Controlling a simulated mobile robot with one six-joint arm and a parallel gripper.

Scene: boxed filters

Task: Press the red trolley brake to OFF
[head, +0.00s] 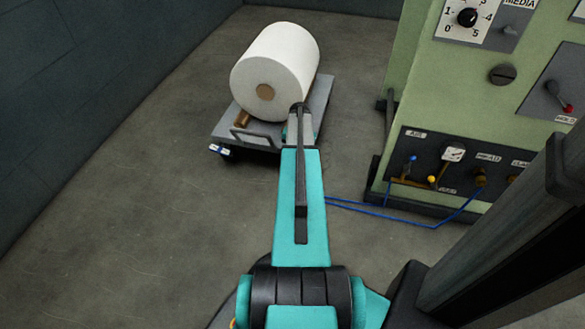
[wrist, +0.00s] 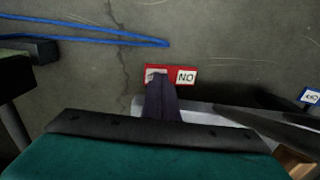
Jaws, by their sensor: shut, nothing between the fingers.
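The red trolley brake (wrist: 172,67) shows in the wrist view as a small red plate at the trolley's edge. Its right half has a white label that reads ON upside down. Its left half has a white label mostly covered by my fingertips. My gripper (wrist: 158,82) is shut and empty, its tips over or against this left half; I cannot tell whether they touch. In the head view my arm hides the red brake. The grey trolley (head: 225,127) carries a large white roll (head: 280,60).
A blue brake (head: 219,150) sits at the trolley's left front corner; it also shows in the wrist view (wrist: 311,97). A green machine (head: 480,100) stands to the right. A blue hose (head: 400,219) lies on the floor beside it. Floor left of the trolley is clear.

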